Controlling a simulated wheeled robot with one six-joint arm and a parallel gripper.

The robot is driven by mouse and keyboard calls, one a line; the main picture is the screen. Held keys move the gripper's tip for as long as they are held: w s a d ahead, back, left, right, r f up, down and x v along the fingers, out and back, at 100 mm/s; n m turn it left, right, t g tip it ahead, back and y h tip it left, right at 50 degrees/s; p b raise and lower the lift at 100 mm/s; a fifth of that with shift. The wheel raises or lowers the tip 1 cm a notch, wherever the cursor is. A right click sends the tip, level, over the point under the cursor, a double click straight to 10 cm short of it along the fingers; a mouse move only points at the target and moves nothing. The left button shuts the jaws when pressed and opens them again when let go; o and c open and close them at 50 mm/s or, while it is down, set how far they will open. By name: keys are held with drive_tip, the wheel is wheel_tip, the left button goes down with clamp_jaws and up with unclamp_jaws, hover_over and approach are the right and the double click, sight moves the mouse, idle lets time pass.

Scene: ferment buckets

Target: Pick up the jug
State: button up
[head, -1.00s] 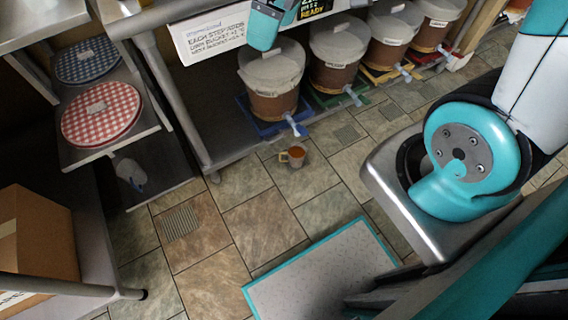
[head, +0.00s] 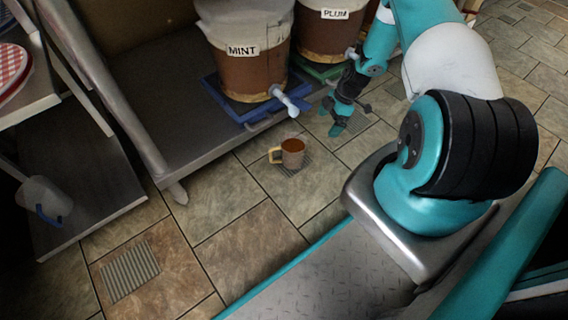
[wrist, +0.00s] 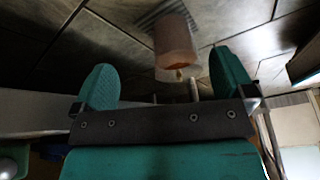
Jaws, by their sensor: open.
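A small brown jug (head: 293,153) with a tan handle on its left stands upright on the tiled floor, holding orange-brown liquid. My gripper (head: 346,116) is pointed down to the right of the jug and a little behind it, apart from it. In the wrist view the open fingers (wrist: 166,78) are empty, and a pale reddish vessel that looks like the jug (wrist: 174,38) shows beyond the gap between them. A grey vessel with a blue handle (head: 45,198) lies tilted on the low shelf at the left.
The MINT bucket (head: 245,62) stands on a blue tray (head: 240,110), its tap jutting out behind the jug. The PLUM bucket (head: 325,38) is to its right. A metal rack leg (head: 176,190) is left of the jug. Floor in front of the jug is clear.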

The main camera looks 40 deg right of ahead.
sight(305, 139)
drive_tip(key=a+f+b, duration=0.1)
drive_tip(key=a, duration=0.1)
drive_tip(key=w+a+f+b, duration=0.1)
drive_tip(key=a, duration=0.2)
drive_tip(key=a+f, duration=0.1)
drive_tip(key=a, duration=0.1)
drive_tip(key=shift+w+a+f+b, duration=0.1)
drive_tip(key=shift+w+a+b, duration=0.05)
drive_tip(key=shift+w+b, duration=0.2)
drive_tip(key=a+b, duration=0.1)
drive_tip(key=a, duration=0.1)
drive_tip(key=a+b, duration=0.1)
drive_tip(key=a, duration=0.1)
drive_tip(key=shift+w+f, duration=0.1)
drive_tip(key=shift+w, duration=0.3)
drive_tip(key=shift+b+x, duration=0.75)
drive_tip(key=shift+a+f+b, duration=0.3)
drive_tip(key=shift+f+b, duration=0.3)
drive_tip(key=shift+b, duration=0.05)
drive_tip(key=shift+r, duration=0.1)
drive_tip(key=shift+c, duration=0.5)
